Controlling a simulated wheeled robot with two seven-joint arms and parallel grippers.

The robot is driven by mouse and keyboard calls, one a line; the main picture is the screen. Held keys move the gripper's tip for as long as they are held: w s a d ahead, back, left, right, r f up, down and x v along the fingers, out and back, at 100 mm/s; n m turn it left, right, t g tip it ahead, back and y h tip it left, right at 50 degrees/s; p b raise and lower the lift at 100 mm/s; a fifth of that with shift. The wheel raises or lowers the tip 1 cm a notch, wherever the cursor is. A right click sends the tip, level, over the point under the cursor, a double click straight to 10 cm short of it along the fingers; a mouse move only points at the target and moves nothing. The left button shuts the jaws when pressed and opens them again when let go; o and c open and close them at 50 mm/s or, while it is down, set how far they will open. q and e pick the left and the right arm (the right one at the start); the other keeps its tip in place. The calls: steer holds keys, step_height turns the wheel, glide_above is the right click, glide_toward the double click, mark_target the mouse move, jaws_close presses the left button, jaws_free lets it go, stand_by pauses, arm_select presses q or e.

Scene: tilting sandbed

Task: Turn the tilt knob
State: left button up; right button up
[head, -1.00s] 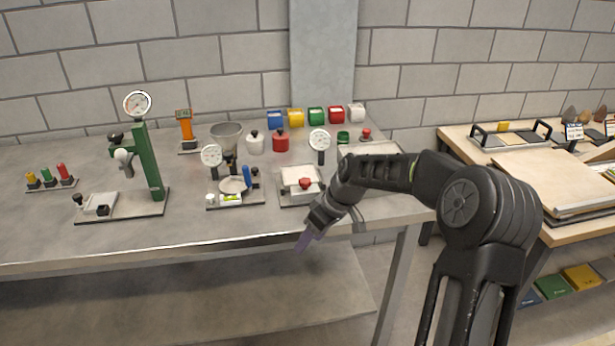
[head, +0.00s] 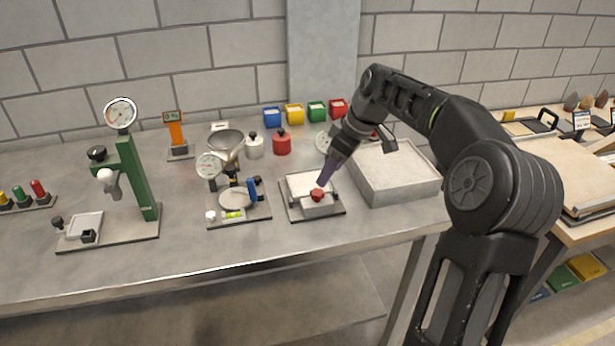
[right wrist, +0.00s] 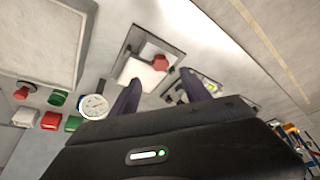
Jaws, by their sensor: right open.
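A red knob (head: 317,195) sits on the front of a small unit with a white top plate (head: 303,184) on a grey base. In the right wrist view the red knob (right wrist: 160,62) lies just beyond the gap between my fingers, beside the white plate (right wrist: 138,72). My right gripper (head: 325,179) is open, pointing down and left, with its purple fingers close above the knob. I cannot tell whether they touch it. In the right wrist view the open fingers (right wrist: 160,80) stand apart with nothing between them. My left gripper is not in view.
A shallow grey box (head: 400,194) stands right of the unit, under my right arm. A gauge stand with a funnel (head: 227,145) is close on the left, and a green press (head: 138,180) farther left. Coloured bins line the back. The table front (head: 200,260) is clear.

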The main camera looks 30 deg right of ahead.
mark_target(318, 192)
steer(key=shift+p+x, duration=0.7)
steer(key=shift+x, duration=3.1)
jaws_close()
